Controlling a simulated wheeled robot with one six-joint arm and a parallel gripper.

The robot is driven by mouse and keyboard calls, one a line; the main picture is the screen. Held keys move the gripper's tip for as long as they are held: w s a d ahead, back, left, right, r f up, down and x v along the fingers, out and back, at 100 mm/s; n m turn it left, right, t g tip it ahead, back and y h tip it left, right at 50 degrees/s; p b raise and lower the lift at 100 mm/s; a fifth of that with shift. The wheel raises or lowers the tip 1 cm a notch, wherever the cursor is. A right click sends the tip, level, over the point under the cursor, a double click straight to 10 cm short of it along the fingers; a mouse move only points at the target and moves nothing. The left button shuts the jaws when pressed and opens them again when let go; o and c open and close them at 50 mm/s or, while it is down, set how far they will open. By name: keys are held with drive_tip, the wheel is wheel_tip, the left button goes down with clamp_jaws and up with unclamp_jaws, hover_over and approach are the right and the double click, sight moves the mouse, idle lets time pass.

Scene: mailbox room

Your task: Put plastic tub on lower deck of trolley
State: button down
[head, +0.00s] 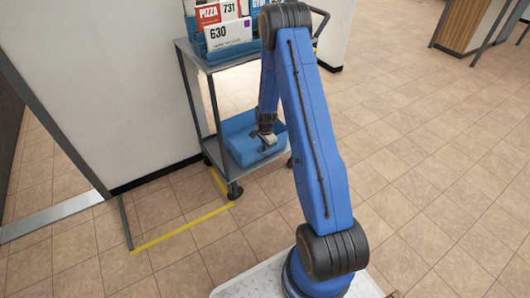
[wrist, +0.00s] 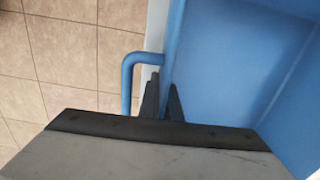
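The plastic tub (head: 240,148) is blue and open-topped. In the head view it is at the lower deck (head: 234,178) of the grey trolley, level; whether its whole base rests there is partly hidden. My gripper (head: 267,138) is at the tub's rim on the right side. In the wrist view, the dark fingers of my gripper (wrist: 163,102) stand on either side of the tub's rim, close against it, with the inside of the tub (wrist: 235,60) at right. A blue loop handle (wrist: 128,85) sticks out at left.
The trolley's upper deck (head: 228,63) carries a blue bin with upright mail, including cards marked 630 and PIZZA. A white wall (head: 100,80) stands at left. Yellow floor tape (head: 182,228) runs in front of the trolley. The tiled floor (head: 430,190) at right is clear.

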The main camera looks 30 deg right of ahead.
drive_tip(key=c, duration=2.4)
unclamp_jaws()
drive_tip(key=shift+f, duration=0.15)
drive_tip(key=o, duration=0.4)
drive_tip(key=r, duration=1.2)
drive_tip(key=shift+s+r, duration=0.15)
drive_tip(key=shift+s, duration=0.05)
